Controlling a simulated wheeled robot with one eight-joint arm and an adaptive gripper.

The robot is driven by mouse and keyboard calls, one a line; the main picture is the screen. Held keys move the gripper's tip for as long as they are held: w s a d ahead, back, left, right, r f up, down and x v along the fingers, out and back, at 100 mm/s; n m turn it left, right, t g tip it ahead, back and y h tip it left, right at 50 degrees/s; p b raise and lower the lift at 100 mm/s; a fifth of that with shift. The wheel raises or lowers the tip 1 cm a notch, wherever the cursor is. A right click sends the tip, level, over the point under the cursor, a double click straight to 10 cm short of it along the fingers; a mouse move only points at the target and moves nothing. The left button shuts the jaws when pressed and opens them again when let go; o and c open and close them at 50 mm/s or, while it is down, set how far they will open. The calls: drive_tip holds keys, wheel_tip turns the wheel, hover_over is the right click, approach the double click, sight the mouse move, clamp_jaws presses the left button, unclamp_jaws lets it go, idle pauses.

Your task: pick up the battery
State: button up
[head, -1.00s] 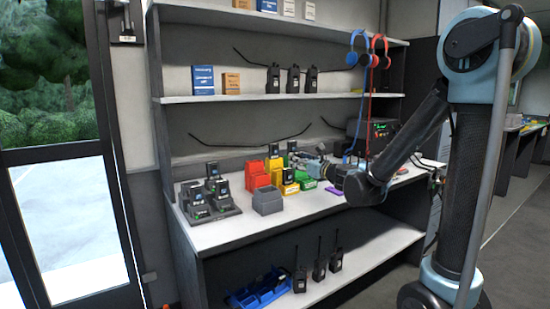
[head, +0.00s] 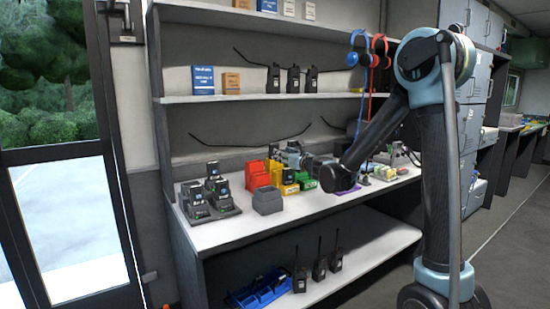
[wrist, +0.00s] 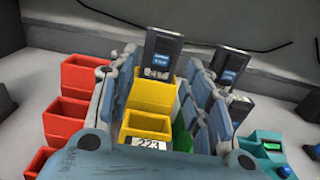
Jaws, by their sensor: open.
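A black battery (wrist: 163,52) with a blue-and-white label stands upright in the back of the stepped yellow bin (wrist: 148,125). My gripper (wrist: 160,68) is open, with one finger on each side of this battery and the yellow bin in the wrist view. I cannot tell if the fingers touch either. Two more black batteries, one farther back (wrist: 228,66) and one nearer (wrist: 239,104), show to the right of the right finger, by the green bin (wrist: 181,138), which is mostly hidden.
Stepped red bins (wrist: 82,75) stand left of the yellow one. A shelf (head: 280,97) with radios runs above. Bare bench lies in front of the bins.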

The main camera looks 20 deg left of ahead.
drive_tip(key=x, duration=0.4)
drive_tip(key=shift+w+f, duration=0.1)
drive_tip(key=shift+w, duration=0.1)
drive_tip(key=shift+c, duration=0.6)
clamp_jaws()
wheel_tip(320, 180, up, 10)
